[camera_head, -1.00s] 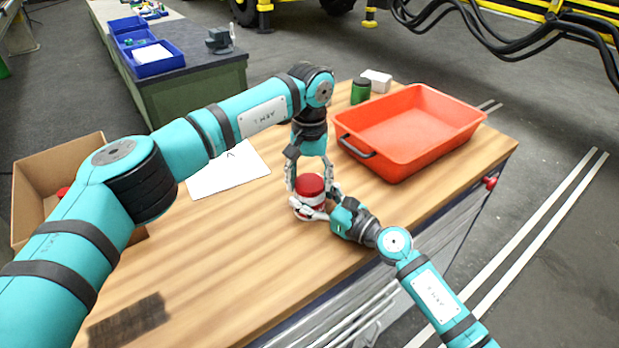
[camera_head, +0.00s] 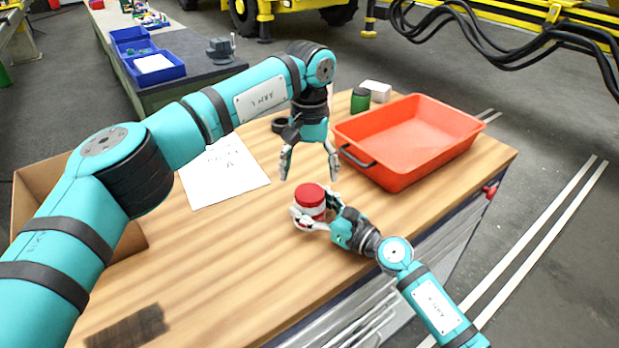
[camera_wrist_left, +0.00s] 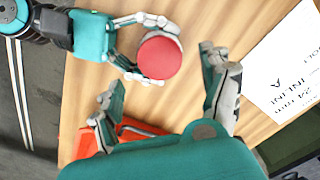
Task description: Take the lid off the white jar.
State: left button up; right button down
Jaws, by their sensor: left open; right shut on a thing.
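The white jar (camera_head: 311,215) stands upright on the wooden workbench, with its red lid (camera_head: 310,195) on top. My right gripper (camera_head: 314,222) is shut around the jar's body from the right and covers much of it. My left gripper (camera_head: 309,177) is open and empty, pointing down just above and behind the lid, apart from it. In the left wrist view the red lid (camera_wrist_left: 159,57) shows from above, held within the right gripper's fingers (camera_wrist_left: 152,50), and the left gripper's fingers (camera_wrist_left: 160,92) are spread apart.
A red tray (camera_head: 400,165) stands on the bench at the right, with a green can (camera_head: 360,100) and a white box (camera_head: 376,90) behind it. A printed sheet (camera_head: 222,175) lies at the left.

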aim_at(309, 192)
pick_arm(q)
notch_tip(309, 192, up, 2)
jog(key=shift+r, duration=0.2)
jog(key=shift+f, duration=3.95)
jog(key=c, duration=1.1)
jog(key=o, duration=1.1)
jog(key=shift+o, duration=0.2)
jog(key=shift+r, duration=2.3)
pick_arm(e)
jog(key=shift+c, duration=0.6)
grip_release()
